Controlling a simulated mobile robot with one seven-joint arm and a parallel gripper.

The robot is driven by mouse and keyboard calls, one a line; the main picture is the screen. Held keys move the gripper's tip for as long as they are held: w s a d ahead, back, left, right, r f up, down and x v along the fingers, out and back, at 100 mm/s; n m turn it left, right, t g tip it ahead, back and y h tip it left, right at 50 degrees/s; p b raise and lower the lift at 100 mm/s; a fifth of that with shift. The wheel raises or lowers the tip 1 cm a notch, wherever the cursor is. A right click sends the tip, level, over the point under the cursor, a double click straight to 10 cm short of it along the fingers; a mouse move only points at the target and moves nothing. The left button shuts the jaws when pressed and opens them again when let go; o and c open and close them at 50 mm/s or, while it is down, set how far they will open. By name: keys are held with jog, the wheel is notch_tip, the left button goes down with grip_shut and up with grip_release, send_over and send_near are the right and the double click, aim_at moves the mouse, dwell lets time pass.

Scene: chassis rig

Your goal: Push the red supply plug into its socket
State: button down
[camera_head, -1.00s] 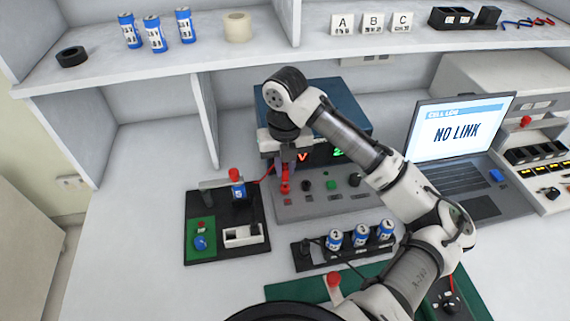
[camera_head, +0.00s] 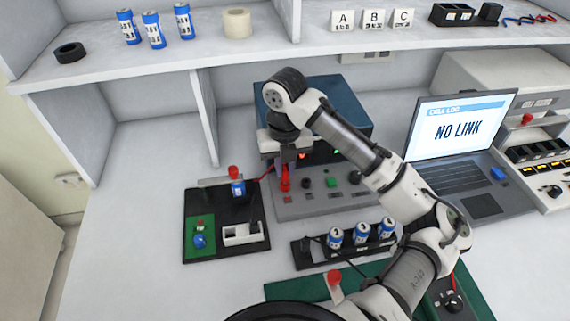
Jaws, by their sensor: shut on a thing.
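My gripper (camera_head: 285,160) points down in front of the left end of the bench supply (camera_head: 325,203), a blue-topped box with a grey front panel. It is shut on the red supply plug (camera_head: 284,184), which stands upright below the fingers. A red lead runs left from the plug. The plug's lower end is at the left of the panel's row of terminals. The socket under it is hidden, and I cannot tell how deep the plug sits.
A black board (camera_head: 251,207) with a blue cell and red knob stands close left. A holder (camera_head: 306,253) with several blue cells lies in front. The laptop (camera_head: 455,150), right, reads "NO LINK". The white table is clear at left.

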aim_at(285, 168)
jog(key=shift+f+b, duration=0.55)
jog(key=shift+f, duration=0.3)
jog(key=c, duration=1.3)
grip_release()
notch_tip(285, 168, up, 8)
jog(key=shift+f, duration=0.2)
